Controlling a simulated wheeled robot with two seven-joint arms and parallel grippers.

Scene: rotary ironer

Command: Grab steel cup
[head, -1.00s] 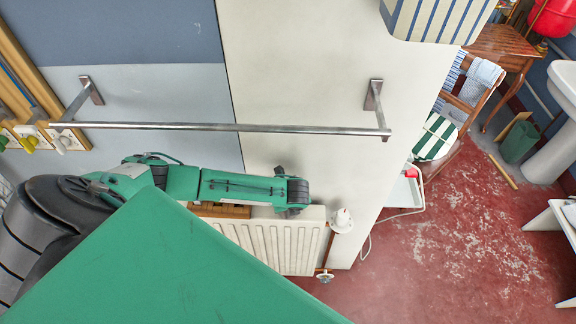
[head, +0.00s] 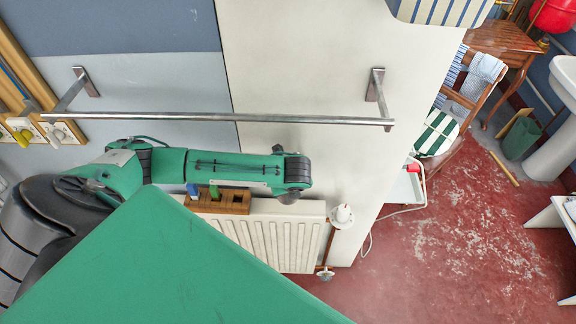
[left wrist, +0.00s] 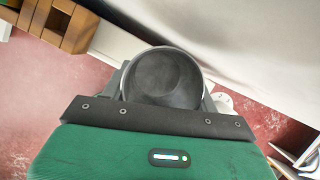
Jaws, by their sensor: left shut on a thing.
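The steel cup (left wrist: 162,76) is dark grey inside with a pale round rim. It is in the left wrist view, its open mouth facing the camera. My left gripper (left wrist: 163,92) is shut on it, with a finger at either side of the cup. In the head view my left arm reaches in from the left in front of the radiator, and its gripper and the cup are hidden there. My right gripper is in neither view.
A white radiator (head: 275,238) stands against the wall below a metal rail (head: 235,118). A wooden block (head: 222,203) with coloured items is by my left arm; a wooden rack also shows in the left wrist view (left wrist: 48,20). Open red floor (head: 450,235) is to the right.

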